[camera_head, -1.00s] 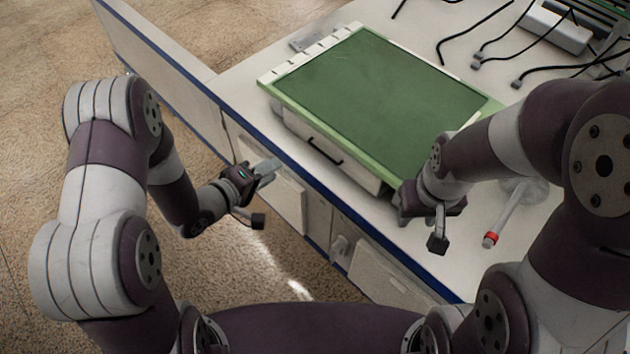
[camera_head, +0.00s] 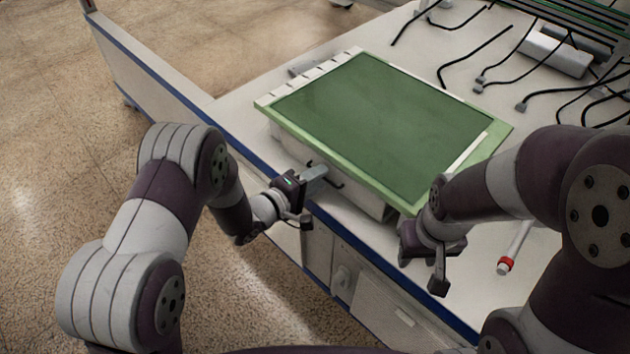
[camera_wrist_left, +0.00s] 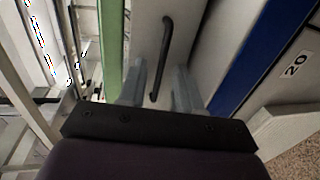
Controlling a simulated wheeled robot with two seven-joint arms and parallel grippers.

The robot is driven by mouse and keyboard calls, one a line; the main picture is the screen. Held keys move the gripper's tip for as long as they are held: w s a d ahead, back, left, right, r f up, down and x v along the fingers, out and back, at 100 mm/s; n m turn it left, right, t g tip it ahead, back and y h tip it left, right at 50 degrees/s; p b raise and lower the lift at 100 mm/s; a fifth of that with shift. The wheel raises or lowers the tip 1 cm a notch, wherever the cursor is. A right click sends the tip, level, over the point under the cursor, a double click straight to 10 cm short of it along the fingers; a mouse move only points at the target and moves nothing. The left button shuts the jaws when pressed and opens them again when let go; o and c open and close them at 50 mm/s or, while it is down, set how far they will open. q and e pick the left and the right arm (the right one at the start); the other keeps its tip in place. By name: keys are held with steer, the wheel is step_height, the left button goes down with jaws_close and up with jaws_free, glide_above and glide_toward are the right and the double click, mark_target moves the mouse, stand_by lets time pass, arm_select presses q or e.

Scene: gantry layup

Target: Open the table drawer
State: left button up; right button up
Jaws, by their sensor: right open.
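A white drawer front (camera_head: 362,203) with a black bar handle (camera_head: 334,184) sits under the green-topped unit on the table. My left gripper (camera_head: 318,174) is at the handle and partly covers it. In the left wrist view the black handle (camera_wrist_left: 165,55) runs out ahead of the left gripper (camera_wrist_left: 160,92). Its two grey fingers stand apart, with the handle's near end in the gap between them. I cannot tell whether either finger touches it. The drawer looks shut. My right gripper (camera_head: 438,277) is open and empty, in front of the unit's right corner.
The green top (camera_head: 385,120) overhangs the drawer unit. The white table (camera_head: 250,105) has a blue front edge (camera_head: 355,244), with cabinet fronts below. Black cables (camera_head: 475,57) lie at the back right. A red-tipped white stick (camera_head: 513,250) lies right of my right gripper.

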arm_select(q)
jaws_close()
stand_by(1.4)
